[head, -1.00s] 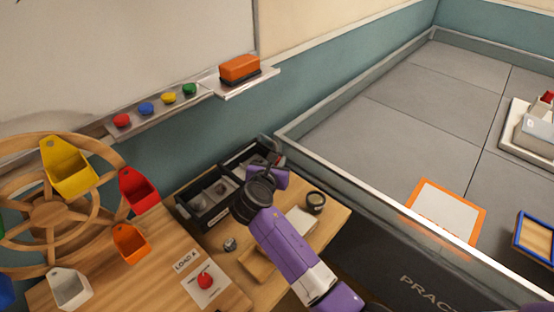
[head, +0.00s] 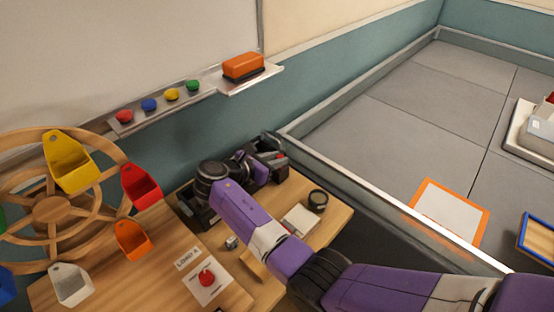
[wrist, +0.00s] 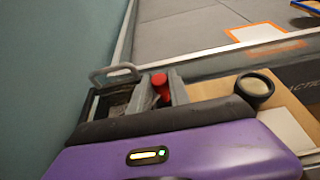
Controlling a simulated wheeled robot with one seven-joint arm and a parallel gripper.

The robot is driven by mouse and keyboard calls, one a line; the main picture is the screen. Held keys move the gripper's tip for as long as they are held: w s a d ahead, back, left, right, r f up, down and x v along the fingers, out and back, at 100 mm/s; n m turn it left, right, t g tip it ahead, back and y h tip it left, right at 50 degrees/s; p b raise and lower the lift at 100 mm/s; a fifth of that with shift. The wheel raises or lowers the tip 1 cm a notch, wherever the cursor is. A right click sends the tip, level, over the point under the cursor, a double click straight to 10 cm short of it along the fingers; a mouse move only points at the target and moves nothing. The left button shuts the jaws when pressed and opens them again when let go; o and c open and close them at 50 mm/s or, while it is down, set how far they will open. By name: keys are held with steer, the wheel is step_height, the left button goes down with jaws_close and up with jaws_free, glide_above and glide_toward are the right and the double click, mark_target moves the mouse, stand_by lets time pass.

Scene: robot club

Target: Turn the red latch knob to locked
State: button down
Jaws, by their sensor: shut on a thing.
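The red latch knob (wrist: 160,81) shows in the wrist view between the two grey fingers of my gripper (wrist: 159,92), at the black case (wrist: 92,106). My gripper is shut on the knob; the fingers hide part of it, and its turned position cannot be told. In the head view only a small red spot of the knob (head: 281,155) shows beside my gripper (head: 274,160). My wrist and forearm cover much of the black case (head: 187,207) there.
A wooden wheel with coloured bins (head: 65,165) is at left. The walled arena (head: 400,110) lies to the right.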

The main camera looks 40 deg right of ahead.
steer(key=shift+f, duration=0.1)
steer(key=c, duration=1.2)
jaws_free()
steer(key=v, duration=0.7)
steer(key=shift+a, duration=0.2)
